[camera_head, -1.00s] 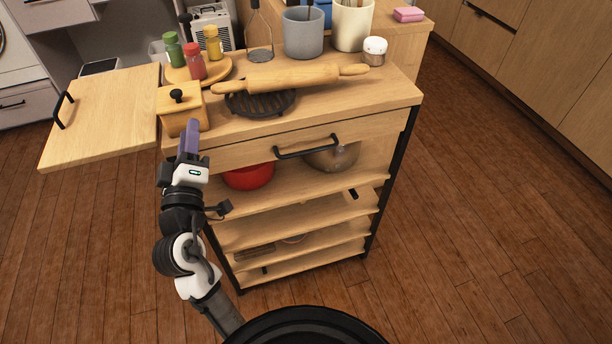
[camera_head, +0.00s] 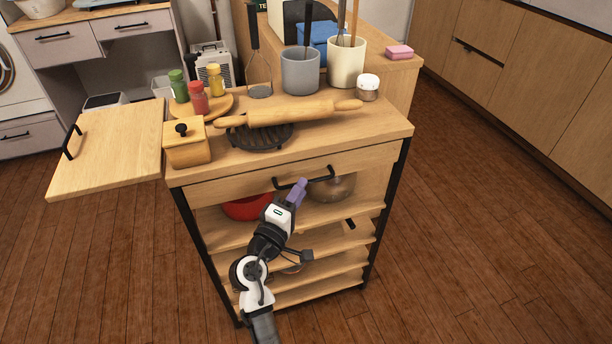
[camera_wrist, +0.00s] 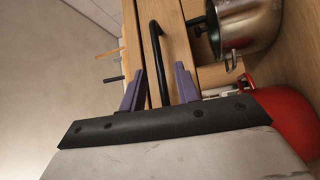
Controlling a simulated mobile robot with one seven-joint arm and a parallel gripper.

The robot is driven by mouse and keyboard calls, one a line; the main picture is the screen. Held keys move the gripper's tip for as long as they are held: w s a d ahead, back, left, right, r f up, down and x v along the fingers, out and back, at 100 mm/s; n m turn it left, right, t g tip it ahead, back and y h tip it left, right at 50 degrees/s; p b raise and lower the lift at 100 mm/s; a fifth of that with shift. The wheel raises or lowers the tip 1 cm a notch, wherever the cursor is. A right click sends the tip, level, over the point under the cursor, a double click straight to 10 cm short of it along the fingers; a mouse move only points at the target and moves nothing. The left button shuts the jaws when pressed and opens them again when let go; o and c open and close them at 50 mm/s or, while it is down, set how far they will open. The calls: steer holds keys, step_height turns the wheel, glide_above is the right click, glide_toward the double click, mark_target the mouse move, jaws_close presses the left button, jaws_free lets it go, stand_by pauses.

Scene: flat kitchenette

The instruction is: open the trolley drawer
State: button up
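The wooden trolley (camera_head: 386,280) stands in front of me with a black metal frame. Its drawer (camera_head: 230,187) is closed under the top and has a black bar handle (camera_head: 328,169). In the wrist view the handle (camera_wrist: 156,50) runs lengthwise, with its near end between the two purple fingers. My gripper (camera_head: 298,190) is in front of the drawer, at the left part of the handle. In the wrist view my gripper (camera_wrist: 158,90) is open, with a gap between its fingers. I cannot tell whether either finger touches the handle.
A red bowl (camera_head: 240,209) and a metal pot (camera_head: 335,188) sit on the shelf below the drawer. A rolling pin (camera_head: 285,112), a wooden box (camera_head: 187,150) and cups stand on top. A side board (camera_head: 105,165) extends left. Floor to the right is clear.

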steer(key=shift+p+x, duration=0.35)
steer(key=shift+x, duration=1.6)
jaws_close()
